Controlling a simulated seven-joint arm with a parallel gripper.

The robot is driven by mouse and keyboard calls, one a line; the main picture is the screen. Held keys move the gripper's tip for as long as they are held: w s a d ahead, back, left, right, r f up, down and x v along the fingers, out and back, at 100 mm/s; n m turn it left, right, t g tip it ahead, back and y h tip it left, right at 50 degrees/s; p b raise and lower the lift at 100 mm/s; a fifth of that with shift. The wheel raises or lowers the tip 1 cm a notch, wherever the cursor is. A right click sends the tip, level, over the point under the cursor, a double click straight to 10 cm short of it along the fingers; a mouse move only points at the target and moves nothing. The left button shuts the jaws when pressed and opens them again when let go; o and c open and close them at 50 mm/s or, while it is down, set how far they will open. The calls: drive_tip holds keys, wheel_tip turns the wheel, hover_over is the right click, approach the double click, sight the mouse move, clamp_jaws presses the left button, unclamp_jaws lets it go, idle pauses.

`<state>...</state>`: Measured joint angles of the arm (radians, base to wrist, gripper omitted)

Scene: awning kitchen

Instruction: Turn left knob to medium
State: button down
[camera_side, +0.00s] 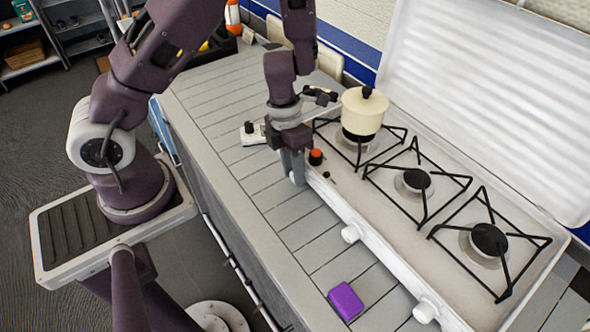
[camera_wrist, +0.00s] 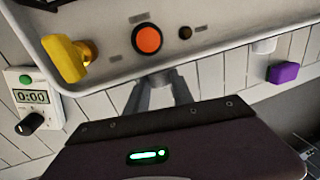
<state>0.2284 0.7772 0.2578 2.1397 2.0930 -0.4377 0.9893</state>
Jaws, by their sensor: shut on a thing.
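The stove (camera_side: 345,205) is a white camping stove with an open lid, its front edge toward my arm. The left knob (camera_wrist: 158,80) sits at that front edge below the orange button and is mostly hidden between my fingers. My gripper (camera_side: 296,171) points down at the stove's front left and is shut on this knob. The fingers (camera_wrist: 157,92) also show around it in the wrist view. The knob's pointer and setting cannot be read. The middle knob (camera_side: 350,233) and right knob (camera_side: 426,311) are white and untouched.
A cream pot (camera_side: 362,113) stands on the left burner. An orange button (camera_wrist: 147,39) and a yellow part (camera_wrist: 62,59) are close by. A white timer (camera_wrist: 33,98) and a purple box (camera_side: 346,301) lie on the slatted counter (camera_side: 245,185), which is clear between them.

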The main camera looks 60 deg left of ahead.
drive_tip(key=shift+a+f+h, duration=0.1)
drive_tip(key=shift+a+h, duration=0.1)
drive_tip(key=shift+h, duration=0.95)
drive_tip(key=shift+a+f+h, duration=0.1)
drive_tip(key=shift+a+h, duration=0.1)
drive_tip(key=shift+h, duration=0.95)
drive_tip(key=c, duration=1.1)
unclamp_jaws()
drive_tip(key=shift+r, duration=0.1)
drive_tip(key=v, duration=0.7)
